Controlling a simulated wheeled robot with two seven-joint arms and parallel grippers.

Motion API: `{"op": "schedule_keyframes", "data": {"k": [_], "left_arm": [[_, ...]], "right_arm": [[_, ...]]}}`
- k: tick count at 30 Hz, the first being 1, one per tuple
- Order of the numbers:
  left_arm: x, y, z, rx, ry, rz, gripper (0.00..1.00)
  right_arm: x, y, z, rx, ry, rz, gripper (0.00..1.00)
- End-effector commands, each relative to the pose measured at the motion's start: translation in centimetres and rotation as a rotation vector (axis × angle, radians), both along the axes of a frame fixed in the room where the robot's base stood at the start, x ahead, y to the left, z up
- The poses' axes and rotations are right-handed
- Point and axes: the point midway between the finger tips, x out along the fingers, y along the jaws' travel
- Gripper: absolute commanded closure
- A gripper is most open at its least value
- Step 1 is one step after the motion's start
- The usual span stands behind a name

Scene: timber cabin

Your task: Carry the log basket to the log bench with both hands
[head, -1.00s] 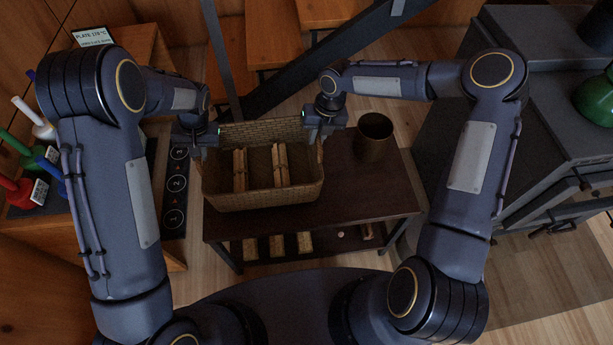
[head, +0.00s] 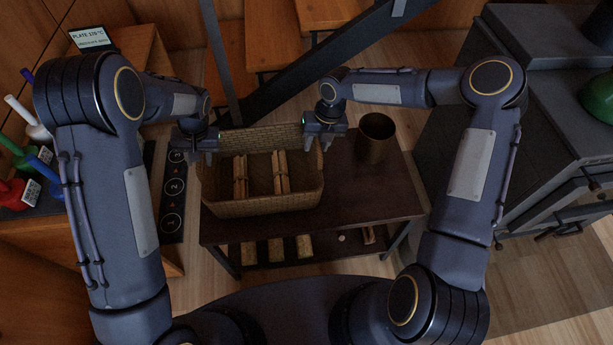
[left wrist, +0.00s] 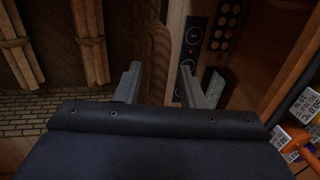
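My left gripper (head: 203,157) is open and empty above the basket's left end. In the left wrist view its two fingers (left wrist: 158,88) stand apart, and the curved woven basket end (left wrist: 158,52) lies below, towards the left finger. My right gripper (head: 318,146) is open above the basket's right end, its fingers apart. Whether either gripper touches the basket is hard to tell.
A dark round pot (head: 375,138) stands on the bench right of the basket. Several logs (head: 276,250) lie on the lower shelf. A dark stove (head: 530,150) is at the right.

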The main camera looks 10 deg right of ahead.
Motion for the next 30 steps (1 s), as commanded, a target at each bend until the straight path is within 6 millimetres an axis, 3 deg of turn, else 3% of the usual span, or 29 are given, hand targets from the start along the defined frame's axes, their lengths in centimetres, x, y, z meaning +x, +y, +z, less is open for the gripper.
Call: {"op": "schedule_keyframes", "data": {"k": [15, 23, 30], "left_arm": [[0.0, -2.0, 9.6, -0.002, -0.003, -0.001, 0.64], [0.0, -2.2, 11.1, -0.001, -0.001, 0.000, 0.64], [0.0, -2.2, 11.1, -0.001, 0.000, 0.000, 0.64]], "right_arm": [[0.0, 0.0, 0.0, 0.000, 0.000, 0.000, 0.64], [0.1, -0.2, 0.8, -0.001, -0.002, 0.000, 0.64], [0.1, -1.1, 5.3, -0.001, -0.005, -0.003, 0.64]]}}
